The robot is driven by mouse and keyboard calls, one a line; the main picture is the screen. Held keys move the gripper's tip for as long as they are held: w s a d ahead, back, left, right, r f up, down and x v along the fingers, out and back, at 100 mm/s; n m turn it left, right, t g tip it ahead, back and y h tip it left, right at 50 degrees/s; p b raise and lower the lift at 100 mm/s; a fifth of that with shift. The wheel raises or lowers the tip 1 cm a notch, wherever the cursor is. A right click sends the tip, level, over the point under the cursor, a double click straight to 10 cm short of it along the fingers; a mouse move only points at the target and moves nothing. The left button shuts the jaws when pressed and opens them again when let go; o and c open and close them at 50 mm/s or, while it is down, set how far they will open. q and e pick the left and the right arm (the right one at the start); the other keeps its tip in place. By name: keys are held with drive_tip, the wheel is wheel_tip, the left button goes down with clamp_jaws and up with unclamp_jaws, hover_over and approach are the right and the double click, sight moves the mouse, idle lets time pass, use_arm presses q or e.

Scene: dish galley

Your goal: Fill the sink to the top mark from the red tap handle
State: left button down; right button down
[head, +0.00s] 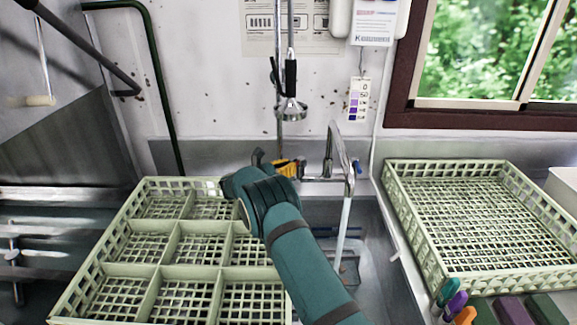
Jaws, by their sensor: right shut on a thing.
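The chrome tap (330,160) stands at the back of the sink, with a blue handle (357,166) at its right end. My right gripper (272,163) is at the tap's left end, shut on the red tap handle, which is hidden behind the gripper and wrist. A pale stream (345,225) runs from the spout down into the sink. The sink (375,255) shows only in part, between my right arm and the right counter. A little of its bottom shows; the water level and the top mark cannot be made out. My left gripper is not in view.
A divided pale green dish rack (165,256) lies left of the sink and partly over it. An empty rack (480,215) lies on the right counter, with coloured pens (455,302) in front. A spray head (290,110) hangs above the tap.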

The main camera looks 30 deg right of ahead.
drive_tip(key=shift+r, duration=0.15)
drive_tip(key=c, duration=1)
unclamp_jaws()
drive_tip(key=a, duration=1.2)
drive_tip(key=shift+s, duration=0.1)
